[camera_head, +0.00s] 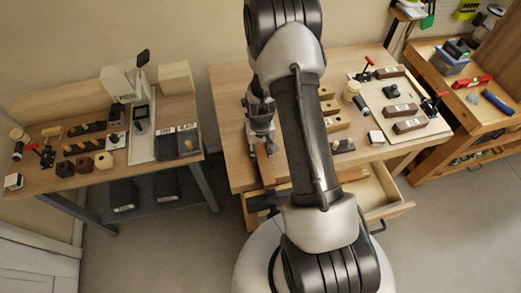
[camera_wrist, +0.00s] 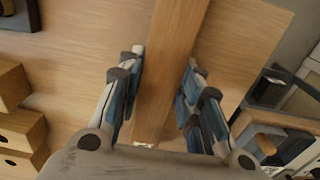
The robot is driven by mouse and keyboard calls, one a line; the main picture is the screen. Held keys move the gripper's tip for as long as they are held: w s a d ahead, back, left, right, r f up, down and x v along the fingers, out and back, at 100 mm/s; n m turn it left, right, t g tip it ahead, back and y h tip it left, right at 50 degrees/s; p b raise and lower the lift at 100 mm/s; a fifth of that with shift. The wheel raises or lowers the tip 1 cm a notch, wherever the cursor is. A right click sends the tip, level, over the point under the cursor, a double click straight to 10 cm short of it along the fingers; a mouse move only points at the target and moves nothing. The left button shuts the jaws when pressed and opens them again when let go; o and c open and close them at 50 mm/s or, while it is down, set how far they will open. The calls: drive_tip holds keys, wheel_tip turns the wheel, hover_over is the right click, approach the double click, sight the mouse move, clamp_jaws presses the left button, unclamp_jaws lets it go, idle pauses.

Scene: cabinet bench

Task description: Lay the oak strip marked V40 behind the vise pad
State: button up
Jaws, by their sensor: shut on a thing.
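My gripper (camera_head: 262,138) is over the left part of the middle bench, shut on a long wooden strip (camera_head: 266,168). In the wrist view, the strip (camera_wrist: 172,55) runs between the two blue-padded fingers (camera_wrist: 160,85) and extends beyond them at the top. No marking shows on its visible face, so I cannot read V40. I cannot tell whether it touches the bench top. Two dark brown labelled blocks (camera_head: 402,108) (camera_head: 409,126) lie on a pale board at the right of this bench; their labels are too small to read surely. I cannot pick out the vise pad with certainty.
Yellowish wooden blocks with holes (camera_head: 335,123) stand right of my arm. An open drawer (camera_head: 385,195) juts from the bench front. A left bench (camera_head: 62,180) and a right bench (camera_head: 440,65) hold other items.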

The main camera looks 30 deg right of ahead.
drive_tip(key=shift+f+b, duration=0.5)
drive_tip(key=shift+b, duration=0.05)
idle(0.4)
drive_tip(key=o, duration=1.3)
drive_tip(key=shift+o, duration=0.9)
drive_tip(key=shift+r, duration=0.1)
drive_tip(key=shift+r+p, duration=2.3)
drive_tip(key=shift+r, duration=1.2)
